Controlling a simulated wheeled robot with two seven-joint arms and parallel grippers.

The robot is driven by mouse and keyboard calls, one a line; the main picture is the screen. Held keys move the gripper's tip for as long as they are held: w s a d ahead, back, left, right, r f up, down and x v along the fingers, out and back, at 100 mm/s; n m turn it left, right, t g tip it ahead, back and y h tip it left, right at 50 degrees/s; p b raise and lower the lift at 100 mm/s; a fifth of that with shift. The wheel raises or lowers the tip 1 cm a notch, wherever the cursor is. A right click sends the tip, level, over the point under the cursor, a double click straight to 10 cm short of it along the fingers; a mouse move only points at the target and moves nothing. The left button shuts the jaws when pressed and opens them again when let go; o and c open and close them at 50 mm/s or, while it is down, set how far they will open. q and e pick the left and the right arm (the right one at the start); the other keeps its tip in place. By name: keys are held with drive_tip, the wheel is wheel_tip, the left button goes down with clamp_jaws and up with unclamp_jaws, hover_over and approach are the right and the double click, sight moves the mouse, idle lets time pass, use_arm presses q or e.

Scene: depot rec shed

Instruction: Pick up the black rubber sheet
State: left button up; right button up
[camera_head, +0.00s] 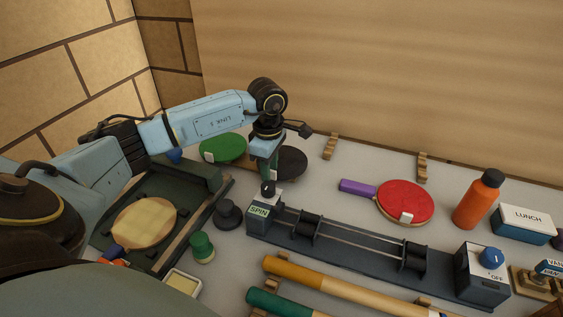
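My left gripper (268,178) points down just in front of and left of the dark sheet, above the box marked SPIN. Its fingers are small and seen edge-on, so I cannot tell whether they are open or shut. I cannot see the sheet being gripped. My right gripper is not in view.
A bare wooden paddle (145,222) sits in a dark tray (190,235). A machine with rails (375,262) is in front, a red paddle (405,200) and orange bottle (478,200) to the right. A wall stands behind.

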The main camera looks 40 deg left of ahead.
use_arm(q)
clamp_jaws()
idle(0.3)
